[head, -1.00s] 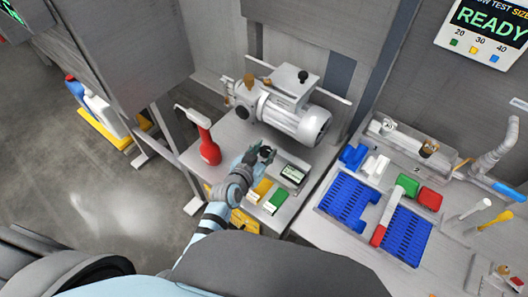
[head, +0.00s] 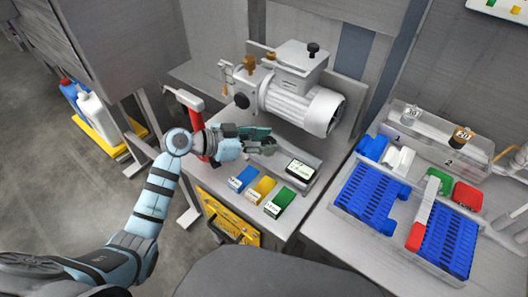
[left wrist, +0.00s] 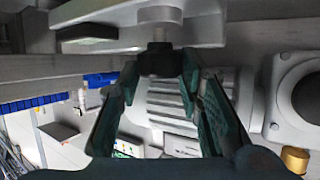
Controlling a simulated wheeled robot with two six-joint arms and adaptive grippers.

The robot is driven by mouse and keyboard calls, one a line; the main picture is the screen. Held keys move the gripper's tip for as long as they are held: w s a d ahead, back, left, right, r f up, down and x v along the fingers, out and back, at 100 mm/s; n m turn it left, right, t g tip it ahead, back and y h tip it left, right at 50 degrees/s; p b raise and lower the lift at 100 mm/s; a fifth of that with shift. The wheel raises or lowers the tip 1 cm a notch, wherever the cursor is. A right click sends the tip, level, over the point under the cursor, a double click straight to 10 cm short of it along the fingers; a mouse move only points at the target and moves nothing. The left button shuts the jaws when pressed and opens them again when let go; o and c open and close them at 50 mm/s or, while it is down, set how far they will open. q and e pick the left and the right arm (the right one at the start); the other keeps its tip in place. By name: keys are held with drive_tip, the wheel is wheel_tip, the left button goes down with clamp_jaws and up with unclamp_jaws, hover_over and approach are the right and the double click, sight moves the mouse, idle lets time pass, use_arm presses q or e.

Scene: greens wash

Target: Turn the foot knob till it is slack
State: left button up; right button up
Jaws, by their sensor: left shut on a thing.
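The pump (head: 300,95), a grey motor with a ribbed body and a box on top, stands at the back of the bench. My left gripper (head: 268,145) is low in front of it, above the bench top. In the left wrist view, the fingers of my left gripper (left wrist: 160,85) are closed around a dark round knob (left wrist: 160,58) on a short metal stem by a pale plate. I take this for the foot knob. The gripper hides it in the head view. I cannot tell whether it is tight or slack. My right gripper is not in view.
A red-handled tool (head: 192,122) stands left of my left gripper. Blue, yellow and green boxes (head: 261,188) and a small display (head: 300,170) lie in front.

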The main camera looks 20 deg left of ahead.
use_arm(q)
drive_tip(key=shift+f+m+g+h+b, duration=0.2)
drive_tip(key=shift+m+g+h+b, duration=0.2)
drive_tip(key=shift+m+g+b, duration=0.35)
drive_tip(key=o, duration=1.2)
drive_tip(key=shift+w+r, duration=0.1)
drive_tip(key=shift+c, duration=0.2)
drive_tip(key=v, duration=1.2)
